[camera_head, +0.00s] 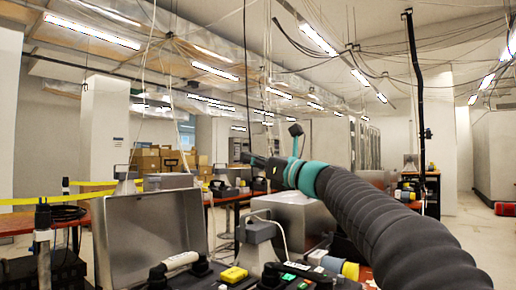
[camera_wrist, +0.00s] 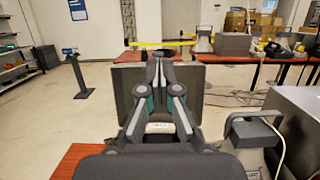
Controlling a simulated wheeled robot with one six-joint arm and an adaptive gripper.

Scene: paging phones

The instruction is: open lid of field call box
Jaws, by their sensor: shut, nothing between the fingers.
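The field call box has a grey metal lid (camera_head: 150,235) that stands raised, tilted back, at the left in the head view. A handset (camera_head: 180,262) with a pale grip lies at the box's front. In the wrist view the raised lid (camera_wrist: 128,92) is behind my fingers, and the handset's pale grip (camera_wrist: 160,127) shows between them. My gripper (camera_wrist: 158,56) is shut and empty, its fingertips together near the lid's top edge. In the head view my gripper (camera_head: 250,158) is up and right of the lid; contact cannot be told. The box's lower body is mostly hidden.
A second metal box (camera_head: 290,215) stands right of the lid, with a grey horn-like device (camera_head: 260,232) beside it. A yellow item (camera_head: 233,274) lies in front. Cables hang overhead. Red tables with cartons (camera_head: 160,158) stand behind; open floor (camera_wrist: 50,125) lies left in the wrist view.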

